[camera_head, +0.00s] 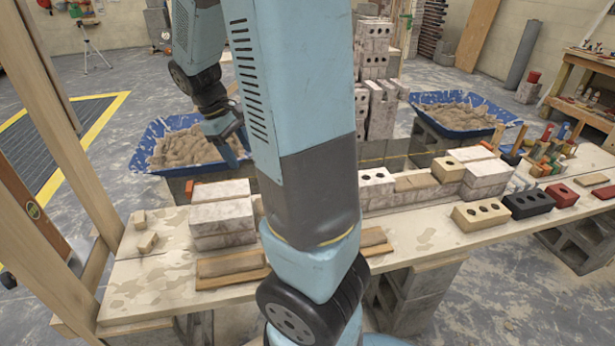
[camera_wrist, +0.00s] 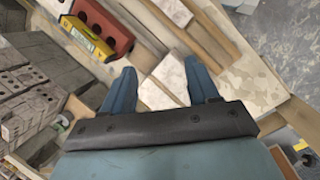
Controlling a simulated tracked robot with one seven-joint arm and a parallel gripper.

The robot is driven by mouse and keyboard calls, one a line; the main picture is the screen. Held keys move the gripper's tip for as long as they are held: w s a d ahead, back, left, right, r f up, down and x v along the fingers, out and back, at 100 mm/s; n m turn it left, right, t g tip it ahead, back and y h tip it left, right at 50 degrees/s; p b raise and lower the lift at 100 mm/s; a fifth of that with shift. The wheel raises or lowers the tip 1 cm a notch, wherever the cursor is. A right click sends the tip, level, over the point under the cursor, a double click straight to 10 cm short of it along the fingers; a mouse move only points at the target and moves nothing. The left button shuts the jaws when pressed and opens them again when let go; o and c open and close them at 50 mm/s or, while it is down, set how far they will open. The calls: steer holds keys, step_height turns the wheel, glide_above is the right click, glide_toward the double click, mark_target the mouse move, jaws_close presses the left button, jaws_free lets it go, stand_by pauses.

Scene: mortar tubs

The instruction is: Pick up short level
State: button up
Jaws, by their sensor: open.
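A short yellow level (camera_wrist: 85,38) lies along a red brick (camera_wrist: 108,28) at the upper left of the wrist view. It looks to rest on or against the brick; I cannot tell which. I cannot make it out in the head view, where my arm covers the middle of the bench. My gripper (camera_wrist: 160,80) is open and empty, its blue fingers apart, with the level beyond and to the left of the left finger. In the head view my gripper (camera_head: 232,150) hangs near the right side of the left mortar tub (camera_head: 150,140).
Pale blocks (camera_head: 222,215) and wooden boards (camera_head: 230,268) lie on the plank bench (camera_head: 150,285). Several bricks (camera_head: 481,214) and small tools line its right side. A second tub (camera_head: 465,118) stands behind. Wooden posts rise at left. Stacked grey bricks (camera_wrist: 22,100) fill the wrist view's left.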

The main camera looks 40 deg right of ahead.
steer(key=w+d+f+n+g+h, duration=0.4)
steer(key=w+d+f+h, duration=0.15)
steer(key=d, duration=0.25)
steer(key=w+d+f+n+g+h, duration=0.3)
steer(key=w+d+f+n+h, duration=0.1)
steer(key=d+f+h, duration=0.35)
steer(key=shift+y, duration=0.3)
steer(key=f, duration=0.7)
steer(key=shift+s+d+f, duration=0.15)
steer(key=shift+s+d, duration=0.05)
steer(key=shift+x, duration=3.75)
jaws_close()
